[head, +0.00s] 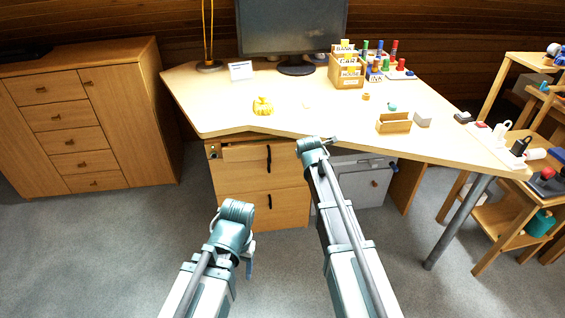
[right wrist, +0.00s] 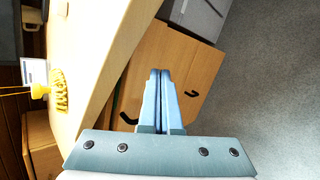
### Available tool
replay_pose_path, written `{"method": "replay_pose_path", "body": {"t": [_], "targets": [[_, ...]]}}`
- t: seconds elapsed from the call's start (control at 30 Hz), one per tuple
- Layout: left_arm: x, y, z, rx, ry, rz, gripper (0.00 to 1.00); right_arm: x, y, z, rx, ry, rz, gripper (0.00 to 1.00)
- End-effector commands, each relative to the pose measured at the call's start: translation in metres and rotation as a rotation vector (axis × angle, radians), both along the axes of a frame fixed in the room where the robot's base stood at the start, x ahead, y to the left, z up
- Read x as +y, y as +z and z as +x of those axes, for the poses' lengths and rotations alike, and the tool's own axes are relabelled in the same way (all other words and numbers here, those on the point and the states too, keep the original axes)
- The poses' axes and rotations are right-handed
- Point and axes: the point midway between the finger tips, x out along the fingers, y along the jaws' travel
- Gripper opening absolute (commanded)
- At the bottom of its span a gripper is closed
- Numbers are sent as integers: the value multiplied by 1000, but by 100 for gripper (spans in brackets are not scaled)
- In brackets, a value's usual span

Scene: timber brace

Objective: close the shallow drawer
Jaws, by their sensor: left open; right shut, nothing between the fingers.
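The shallow drawer (head: 240,153) is the top one in the wooden pedestal under the desk, with a dark upright handle. Its front seems to stand out a little, but how far is hard to tell. In the right wrist view the wooden drawer fronts (right wrist: 165,65) appear turned on their side. My right gripper (right wrist: 160,75) is shut and empty, its tips over the drawer fronts between the two handles. Contact cannot be made out. In the head view its fingers are largely hidden by my wrist. My left gripper (head: 249,262) is open, low in front of the pedestal, away from the drawer.
The desk top (head: 210,110) overhangs the pedestal and carries a monitor (head: 292,25), a yellow object (head: 263,106) and small boxes. A grey cabinet (head: 355,185) stands right of the pedestal. A wooden chest (head: 70,120) is at left, shelves at right. The carpet in front is clear.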

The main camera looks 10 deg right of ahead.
Motion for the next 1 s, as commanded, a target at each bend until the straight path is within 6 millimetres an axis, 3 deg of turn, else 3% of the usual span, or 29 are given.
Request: {"method": "replay_pose_path", "body": {"t": [0.03,0.13,0.23,0.5,0.7,1.0], "targets": [[0,-34,0,0,-1,0,64,-6,-20,-8,-57,22,-106,0],[0,-64,0,-1,-1,1,64,-15,-19,-11,-171,81,-323,0],[0,-94,0,-2,-2,0,64,-11,-17,-18,-274,166,-533,0],[0,-160,1,-3,-4,1,64,39,-25,-45,-472,459,-1014,0],[0,-180,1,-3,-4,2,64,68,-36,-59,-522,603,-1188,0],[0,-180,1,-3,-4,2,64,74,-36,-59,-529,636,-1227,0]]}}
